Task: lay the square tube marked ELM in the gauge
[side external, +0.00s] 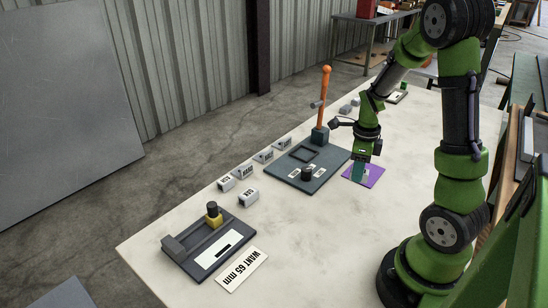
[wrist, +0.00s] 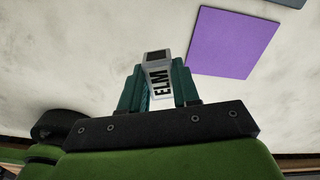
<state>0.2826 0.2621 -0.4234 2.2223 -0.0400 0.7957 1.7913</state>
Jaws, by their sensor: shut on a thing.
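The square tube marked ELM (wrist: 160,82) is pale with a dark open end, and it sits between the teal fingers of my gripper (wrist: 159,92) in the wrist view. In the side view my gripper (side external: 360,173) points down by the purple square (side external: 376,177); the tube cannot be made out there. A dark fixture (side external: 190,262) at the front left, which looks like the gauge, has a grey end block (side external: 174,247), a yellow block (side external: 214,221) with a black knob and a white strip. My gripper is well behind and right of it.
A card (side external: 242,269) reading WANT 65 mm lies beside the front-left fixture. Several small labelled pieces (side external: 249,197) stand along the table's left side. A dark plate (side external: 318,182) with an upright orange lever (side external: 325,95) stands left of my gripper.

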